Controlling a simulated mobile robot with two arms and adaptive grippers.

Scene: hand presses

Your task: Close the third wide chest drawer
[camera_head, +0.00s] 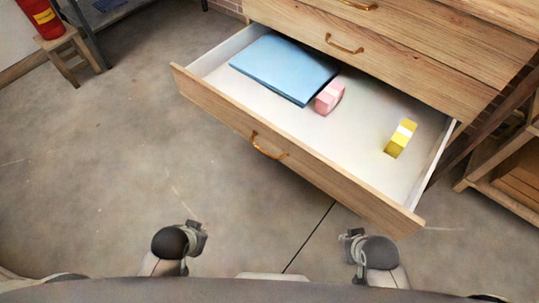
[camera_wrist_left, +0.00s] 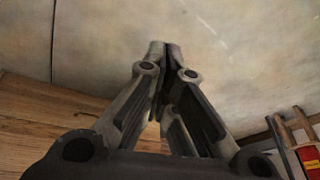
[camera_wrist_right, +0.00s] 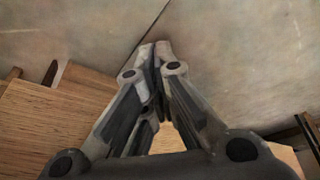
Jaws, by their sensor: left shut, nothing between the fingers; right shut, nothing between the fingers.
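The wide wooden chest (camera_head: 430,50) stands at the top of the head view, tilted in the picture. One wide drawer (camera_head: 330,182) is pulled far out, with a brass handle (camera_head: 268,146) on its front. The drawers above it look shut. My left gripper (camera_head: 197,232) is at the lower middle of the head view, below the drawer front and apart from it. My right gripper (camera_head: 350,240) is further right, below the drawer's right part, also apart. Both wrist views show the fingers together and empty, the left (camera_wrist_left: 165,48) and the right (camera_wrist_right: 155,50).
In the open drawer lie a blue folder-like item (camera_head: 285,66), a pink block (camera_head: 329,97) and a yellow item (camera_head: 400,138). A stool (camera_head: 72,55) with a red canister (camera_head: 42,16) stands far left. Wooden shelving (camera_head: 510,165) stands right. The concrete floor before the drawer is clear.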

